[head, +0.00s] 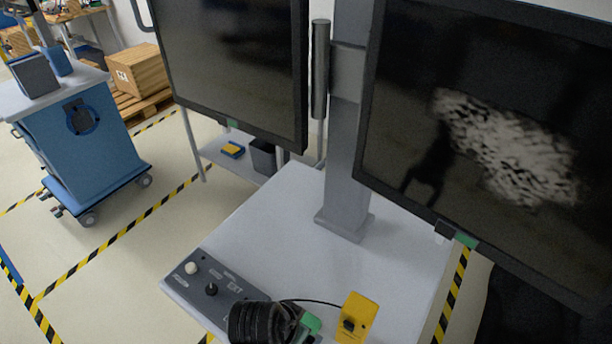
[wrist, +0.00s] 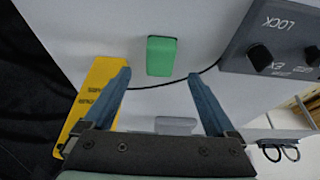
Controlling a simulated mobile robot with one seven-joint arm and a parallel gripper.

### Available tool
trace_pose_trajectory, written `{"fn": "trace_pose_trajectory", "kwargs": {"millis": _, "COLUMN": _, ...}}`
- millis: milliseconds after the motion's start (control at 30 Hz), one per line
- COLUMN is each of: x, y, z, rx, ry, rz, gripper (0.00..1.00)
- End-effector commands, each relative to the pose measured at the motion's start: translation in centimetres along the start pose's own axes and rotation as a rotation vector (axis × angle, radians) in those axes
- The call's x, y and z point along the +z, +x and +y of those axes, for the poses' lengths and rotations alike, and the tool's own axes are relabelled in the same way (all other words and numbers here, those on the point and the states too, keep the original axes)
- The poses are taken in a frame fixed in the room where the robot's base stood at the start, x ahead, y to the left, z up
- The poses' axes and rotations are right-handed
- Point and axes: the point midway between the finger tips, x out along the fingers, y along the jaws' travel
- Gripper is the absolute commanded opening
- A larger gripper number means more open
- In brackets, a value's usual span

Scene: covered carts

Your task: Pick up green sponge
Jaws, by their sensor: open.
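The green sponge (wrist: 161,56) is a small upright-looking block on the light grey cart top. In the wrist view it lies just beyond the fingertips, in line with the gap between them. In the head view the green sponge (head: 312,322) shows at the bottom edge, partly hidden by a black ribbed part that seems to be mine. My gripper (wrist: 159,75) is open, with two blue fingers apart and nothing between their tips. In the head view I cannot make out the fingers clearly.
A yellow box (head: 358,318) stands right of the sponge; a grey control panel (head: 215,285) with knobs lies left. A thin black cable runs close by the sponge. A grey post (head: 347,150) and two large screens (head: 240,70) rise behind. The cart top's middle is clear.

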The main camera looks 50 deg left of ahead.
Motion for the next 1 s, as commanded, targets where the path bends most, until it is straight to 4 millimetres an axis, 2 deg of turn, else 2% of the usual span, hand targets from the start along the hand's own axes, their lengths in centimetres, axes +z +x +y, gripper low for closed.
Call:
{"fn": "trace_pose_trajectory", "kwargs": {"millis": 167, "x": -0.1, "y": 1.2, "z": 0.0, "rx": 0.001, "ry": 0.000, "rz": -0.002, "gripper": 0.91}}
{"fn": "trace_pose_trajectory", "kwargs": {"millis": 500, "x": -0.2, "y": 4.9, "z": -0.1, "rx": 0.000, "ry": 0.000, "rz": -0.001, "gripper": 0.91}}
{"fn": "trace_pose_trajectory", "kwargs": {"millis": 800, "x": -0.2, "y": 5.2, "z": -0.1, "rx": -0.001, "ry": 0.000, "rz": 0.000, "gripper": 0.91}}
{"fn": "trace_pose_trajectory", "kwargs": {"millis": 1000, "x": -0.2, "y": 5.2, "z": -0.1, "rx": -0.001, "ry": 0.000, "rz": 0.000, "gripper": 0.55}}
